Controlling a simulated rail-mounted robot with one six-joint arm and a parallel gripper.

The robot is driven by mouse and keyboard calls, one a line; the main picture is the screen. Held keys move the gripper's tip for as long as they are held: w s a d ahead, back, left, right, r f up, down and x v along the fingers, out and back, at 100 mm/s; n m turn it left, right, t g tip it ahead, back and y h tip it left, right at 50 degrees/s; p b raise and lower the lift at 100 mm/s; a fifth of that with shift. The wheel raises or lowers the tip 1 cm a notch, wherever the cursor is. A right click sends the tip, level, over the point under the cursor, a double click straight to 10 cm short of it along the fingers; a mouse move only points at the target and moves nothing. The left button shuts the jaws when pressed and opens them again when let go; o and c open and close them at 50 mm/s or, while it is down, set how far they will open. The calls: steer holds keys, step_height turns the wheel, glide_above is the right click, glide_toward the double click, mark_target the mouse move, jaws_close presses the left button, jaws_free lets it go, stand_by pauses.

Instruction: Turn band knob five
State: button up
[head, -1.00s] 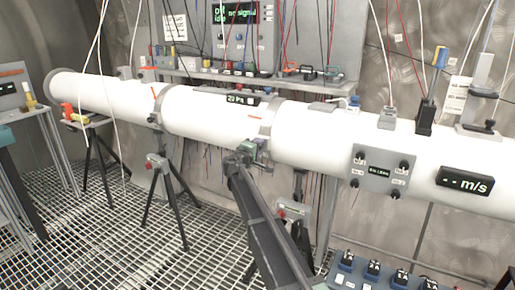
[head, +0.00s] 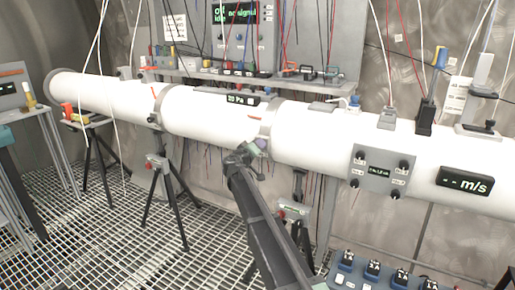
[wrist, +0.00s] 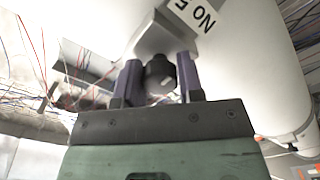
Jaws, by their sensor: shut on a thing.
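Band knob five (wrist: 160,76) is a dark round knob with a pale mark on its face, seen in the wrist view. It sits on a grey mount (wrist: 165,38) under the white pipe, below a white tag reading "No 5" (wrist: 195,12). My gripper (wrist: 158,68) has one purple finger on each side of the knob and is shut on it. In the head view my gripper (head: 254,149) is at the underside of the pipe, by a grey band (head: 268,120). The knob cannot be made out there.
The white pipe (head: 210,113) runs across the view on tripods (head: 160,190). A panel with several small knobs (head: 382,170) and an "m/s" display (head: 464,182) are on its right part. A blue switch box (head: 375,272) stands at the lower right. Cables hang above the pipe.

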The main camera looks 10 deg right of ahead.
stand_by(0.3)
steer(key=o, duration=0.9)
steer(key=v, duration=1.1)
